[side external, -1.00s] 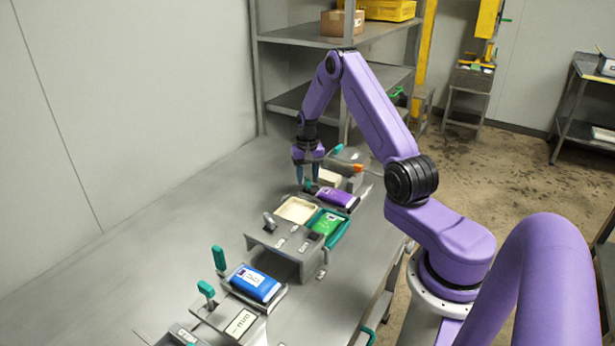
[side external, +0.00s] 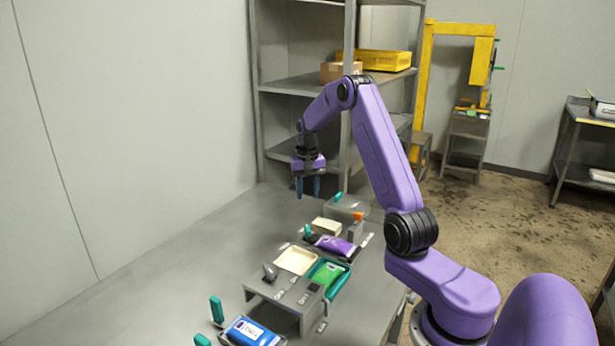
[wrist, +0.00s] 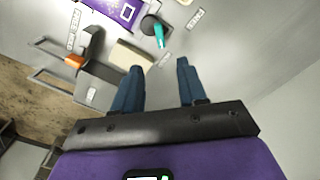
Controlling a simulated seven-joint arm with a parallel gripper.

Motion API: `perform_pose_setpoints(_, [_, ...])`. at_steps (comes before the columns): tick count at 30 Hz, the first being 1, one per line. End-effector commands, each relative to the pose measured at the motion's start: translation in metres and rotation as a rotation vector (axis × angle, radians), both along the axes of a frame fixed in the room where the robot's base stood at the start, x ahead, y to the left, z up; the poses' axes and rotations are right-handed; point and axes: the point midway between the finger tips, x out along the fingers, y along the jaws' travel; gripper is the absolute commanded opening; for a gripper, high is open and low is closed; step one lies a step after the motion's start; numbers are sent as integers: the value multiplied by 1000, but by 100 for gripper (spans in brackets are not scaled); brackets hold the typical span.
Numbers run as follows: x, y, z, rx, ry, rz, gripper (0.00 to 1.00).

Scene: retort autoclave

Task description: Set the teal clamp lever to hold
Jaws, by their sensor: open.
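Several teal levers stand along the bench. One teal lever (side external: 307,231) is beside the purple pouch (side external: 336,245).
Other teal levers (side external: 216,310) stand by the blue pouch (side external: 251,332). A cream block (wrist: 132,57) and an orange-handled part (wrist: 74,62) are close to the gripper. A green pouch (side external: 327,273) and cream tray (side external: 296,261) sit nearer. The bench left of these is clear.

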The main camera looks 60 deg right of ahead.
Motion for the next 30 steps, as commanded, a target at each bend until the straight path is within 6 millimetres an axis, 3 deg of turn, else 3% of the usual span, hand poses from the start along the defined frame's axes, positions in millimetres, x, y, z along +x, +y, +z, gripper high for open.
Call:
perform_pose_setpoints(3, [0,0,23,-2,-4,0,42])
perform_pose_setpoints(9, [0,0,43,-1,-2,-1,42])
perform_pose_setpoints(26, [0,1,48,0,0,2,42])
perform_pose_setpoints(30, [5,20,52,-1,-2,55,42])
